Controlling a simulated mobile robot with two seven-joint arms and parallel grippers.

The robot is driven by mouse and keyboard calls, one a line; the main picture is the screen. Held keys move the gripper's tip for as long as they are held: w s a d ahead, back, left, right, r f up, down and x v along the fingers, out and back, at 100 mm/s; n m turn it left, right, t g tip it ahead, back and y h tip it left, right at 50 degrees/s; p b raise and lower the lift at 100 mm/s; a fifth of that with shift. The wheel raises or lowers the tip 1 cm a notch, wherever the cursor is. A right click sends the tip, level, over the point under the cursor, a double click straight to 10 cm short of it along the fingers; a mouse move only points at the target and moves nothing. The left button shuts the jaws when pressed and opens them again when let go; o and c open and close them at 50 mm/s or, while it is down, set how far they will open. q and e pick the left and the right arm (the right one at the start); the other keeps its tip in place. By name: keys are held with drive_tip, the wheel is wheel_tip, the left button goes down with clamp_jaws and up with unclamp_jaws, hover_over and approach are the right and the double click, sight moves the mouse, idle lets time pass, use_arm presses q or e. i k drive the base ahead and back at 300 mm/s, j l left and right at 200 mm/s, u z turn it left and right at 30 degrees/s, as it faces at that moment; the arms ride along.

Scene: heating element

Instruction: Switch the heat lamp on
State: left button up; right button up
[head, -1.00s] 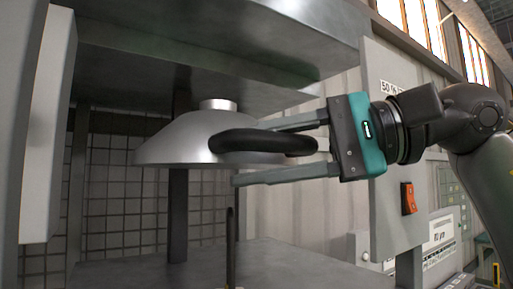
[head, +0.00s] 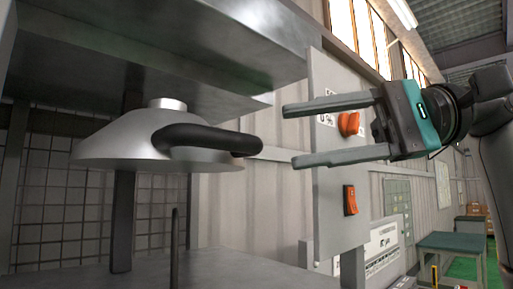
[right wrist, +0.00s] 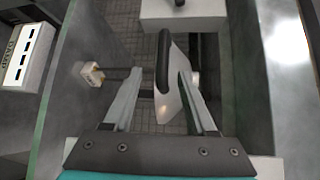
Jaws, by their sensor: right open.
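The heat lamp (head: 125,142) is a silver dome hanging under a grey metal housing, with a black handle (head: 207,140) sticking out to the right. The handle (right wrist: 163,62) also shows in the right wrist view, beyond the fingers. A grey control panel (head: 328,170) stands right of the lamp. It carries an orange knob (head: 349,124) and an orange rocker switch (head: 350,200). My right gripper (head: 288,136) is open and empty, in front of the panel and right of the handle, apart from it. One finger passes just above the knob in the picture. My left gripper is out of view.
A grey shelf (head: 235,270) lies below the lamp, with a thin dark upright rod (head: 174,245) at its front. A white box (head: 383,243) with printed labels stands behind the panel. A green-topped table (head: 450,242) is farther back at right.

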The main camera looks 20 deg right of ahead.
sight(353, 207)
drive_tip(key=k+l, duration=0.1)
drive_tip(key=l, duration=0.25)
drive_tip(key=k+l, duration=0.1)
drive_tip(key=l, duration=0.25)
drive_tip(key=k+l, duration=0.1)
drive_tip(key=l, duration=0.25)
drive_tip(key=k+l, duration=0.1)
drive_tip(key=l, duration=0.2)
